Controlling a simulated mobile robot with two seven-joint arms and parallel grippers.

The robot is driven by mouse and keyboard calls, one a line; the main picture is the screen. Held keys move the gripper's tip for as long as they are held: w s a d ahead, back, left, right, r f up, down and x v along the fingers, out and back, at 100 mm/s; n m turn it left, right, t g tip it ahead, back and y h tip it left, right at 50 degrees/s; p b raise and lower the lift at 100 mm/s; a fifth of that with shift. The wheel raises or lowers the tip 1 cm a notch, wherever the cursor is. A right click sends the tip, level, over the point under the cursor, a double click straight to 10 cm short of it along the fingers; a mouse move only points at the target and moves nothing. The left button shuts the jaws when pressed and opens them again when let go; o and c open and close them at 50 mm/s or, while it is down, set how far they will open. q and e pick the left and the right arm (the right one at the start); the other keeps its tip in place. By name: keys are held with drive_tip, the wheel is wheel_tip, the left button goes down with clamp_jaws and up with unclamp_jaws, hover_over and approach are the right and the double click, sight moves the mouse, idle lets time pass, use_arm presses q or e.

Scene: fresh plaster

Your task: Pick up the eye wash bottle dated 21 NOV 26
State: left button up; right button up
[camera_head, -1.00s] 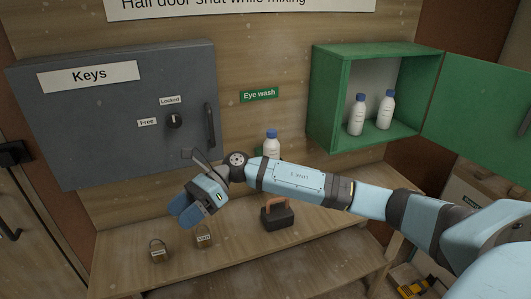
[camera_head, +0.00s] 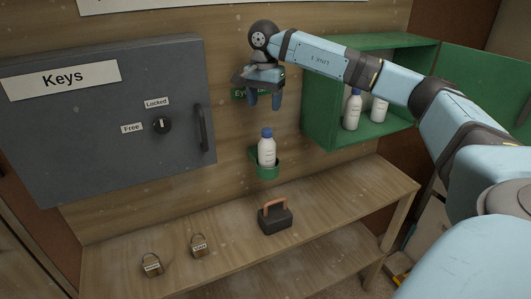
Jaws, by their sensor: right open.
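One white eye wash bottle with a blue cap (camera_head: 266,149) stands upright in a green ring holder (camera_head: 265,169) on the wooden wall. The date print on the bottles is too small to read. My right gripper (camera_head: 264,102) is open and empty, pointing down above the bottle in the holder, apart from its cap. My left gripper is not in view.
A grey key cabinet (camera_head: 100,150) with a knob and handle is shut at left. Two padlocks (camera_head: 151,264) (camera_head: 198,245) and a black case with an orange handle (camera_head: 274,218) sit on the wooden bench (camera_head: 340,200). The green cabinet door (camera_head: 485,85) stands open.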

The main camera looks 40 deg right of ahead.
sight(267, 130)
wheel_tip(267, 130, down, 5)
drive_tip(key=shift+r, duration=0.2)
drive_tip(key=f, duration=0.1)
drive_tip(key=f+p, duration=0.1)
drive_tip(key=f, duration=0.1)
drive_tip(key=f+p, duration=0.1)
drive_tip(key=shift+s+d+f, duration=0.2)
drive_tip(key=shift+d+f, duration=0.15)
drive_tip(key=shift+f, duration=0.25)
drive_tip(key=shift+r, duration=0.1)
clamp_jaws()
